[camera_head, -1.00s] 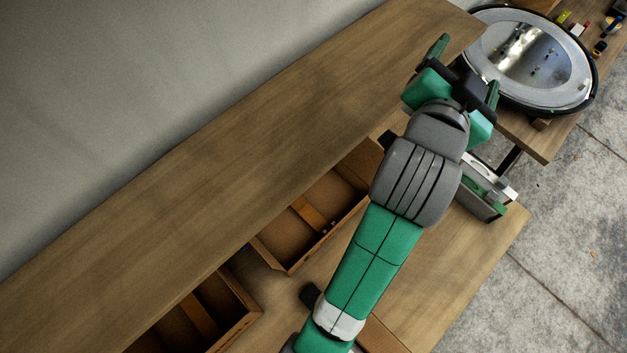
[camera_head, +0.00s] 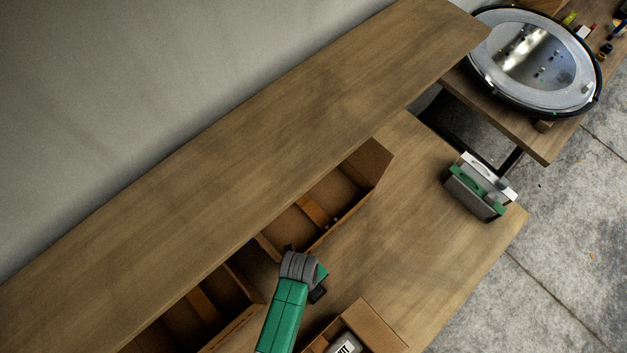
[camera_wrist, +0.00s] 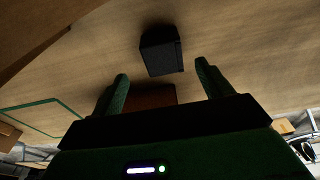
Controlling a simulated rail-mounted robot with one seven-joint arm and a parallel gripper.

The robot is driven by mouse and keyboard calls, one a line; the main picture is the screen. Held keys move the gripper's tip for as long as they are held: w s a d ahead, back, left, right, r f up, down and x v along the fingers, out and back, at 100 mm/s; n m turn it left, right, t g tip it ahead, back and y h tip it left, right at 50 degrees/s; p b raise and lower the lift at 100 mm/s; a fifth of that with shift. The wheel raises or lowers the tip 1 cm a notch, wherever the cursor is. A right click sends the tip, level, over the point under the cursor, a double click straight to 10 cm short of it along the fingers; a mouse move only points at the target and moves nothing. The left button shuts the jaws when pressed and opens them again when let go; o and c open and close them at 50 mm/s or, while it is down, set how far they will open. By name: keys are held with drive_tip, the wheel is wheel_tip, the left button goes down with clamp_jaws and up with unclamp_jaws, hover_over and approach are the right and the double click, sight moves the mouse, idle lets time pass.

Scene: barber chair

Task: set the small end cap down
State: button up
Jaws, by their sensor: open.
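In the wrist view, my gripper (camera_wrist: 161,68) is open, with its two green fingers apart and nothing held between them. A small black block (camera_wrist: 162,50), which looks like the small end cap, sits on the wooden surface (camera_wrist: 235,35) just beyond the fingertips. It appears apart from both fingers. In the head view, my arm comes up from the bottom edge, and its grey wrist is by the open bins.
Open brown bins (camera_head: 262,243) sit under the long shelf (camera_head: 230,150). A cardboard box (camera_head: 372,322) with a grey item is at the bottom. A green-and-grey device (camera_head: 478,190) stands at the bench's right end. A round mirror-like disc (camera_head: 535,62) lies beyond. The mid-bench is clear.

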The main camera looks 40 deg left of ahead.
drive_tip(key=f, duration=0.4)
drive_tip(key=d+f+b, duration=0.1)
drive_tip(key=f, duration=0.1)
drive_tip(key=shift+f, duration=0.2)
drive_tip(key=shift+w+d, duration=0.1)
drive_tip(key=shift+c, duration=0.5)
drive_tip(key=c, duration=1.1)
drive_tip(key=shift+r, duration=0.15)
wheel_tip(320, 180, up, 10)
drive_tip(key=shift+f+p, duration=0.1)
drive_tip(key=shift+p, duration=0.95)
